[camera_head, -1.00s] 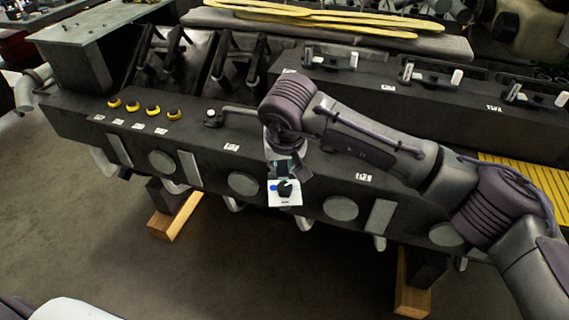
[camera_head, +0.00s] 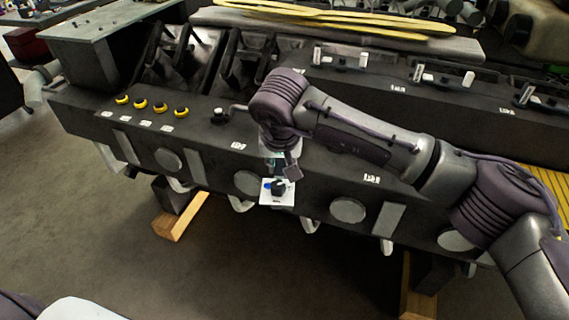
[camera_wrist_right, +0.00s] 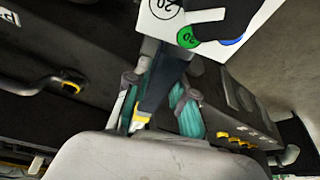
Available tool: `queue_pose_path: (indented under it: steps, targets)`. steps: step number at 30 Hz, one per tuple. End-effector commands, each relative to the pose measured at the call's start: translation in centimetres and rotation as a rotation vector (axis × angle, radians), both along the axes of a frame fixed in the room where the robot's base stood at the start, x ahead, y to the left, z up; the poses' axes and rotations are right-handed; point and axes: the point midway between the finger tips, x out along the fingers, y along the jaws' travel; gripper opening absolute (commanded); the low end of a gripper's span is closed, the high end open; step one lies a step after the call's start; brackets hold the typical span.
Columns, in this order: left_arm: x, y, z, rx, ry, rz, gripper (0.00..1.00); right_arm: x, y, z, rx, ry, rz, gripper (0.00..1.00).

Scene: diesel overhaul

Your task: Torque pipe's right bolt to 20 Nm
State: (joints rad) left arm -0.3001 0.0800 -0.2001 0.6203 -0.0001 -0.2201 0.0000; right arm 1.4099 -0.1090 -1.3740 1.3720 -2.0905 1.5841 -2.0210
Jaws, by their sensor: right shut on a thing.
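My right gripper (camera_head: 283,160) is shut on a dark tool that carries a white card (camera_head: 283,198) with a dark knob on it. In the right wrist view the fingers (camera_wrist_right: 160,98) close around the tool (camera_wrist_right: 160,85), and the card (camera_wrist_right: 172,28) shows "20" beside a green spot and a blue spot. A thin grey pipe (camera_head: 238,107) lies on the engine block's top, left of my right wrist. The pipe (camera_wrist_right: 30,88) also shows in the wrist view, with a yellow-marked end. My left gripper is out of view.
The long dark engine block (camera_head: 320,190) rests on wooden supports (camera_head: 180,217). Several yellow-and-black rings (camera_head: 160,107) sit on its left top. A raised ledge with light fittings (camera_head: 430,76) runs behind. The floor in front is clear.

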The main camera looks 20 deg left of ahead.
Motion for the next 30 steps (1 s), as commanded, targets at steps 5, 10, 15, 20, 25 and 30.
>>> queue_pose_path:
  steps: [5,10,15,20,25,30]
  targets:
    - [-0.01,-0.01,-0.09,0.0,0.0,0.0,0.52,-0.2,0.42,0.21,0.006,-0.001,0.0,0.0]
    - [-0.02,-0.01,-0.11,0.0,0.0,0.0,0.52,-0.18,0.43,0.2,0.007,-0.002,-0.001,0.0]
    - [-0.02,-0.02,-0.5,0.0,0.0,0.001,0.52,-0.21,0.81,0.13,0.006,-0.003,-0.023,0.0]
    - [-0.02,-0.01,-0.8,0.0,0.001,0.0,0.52,-0.32,1.28,0.19,0.006,-0.004,-0.048,0.0]
    - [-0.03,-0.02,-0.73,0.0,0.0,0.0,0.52,-0.32,1.29,0.26,0.007,-0.003,-0.052,0.0]
    - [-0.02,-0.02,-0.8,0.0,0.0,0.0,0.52,-0.33,1.36,0.24,0.008,-0.004,-0.054,0.0]
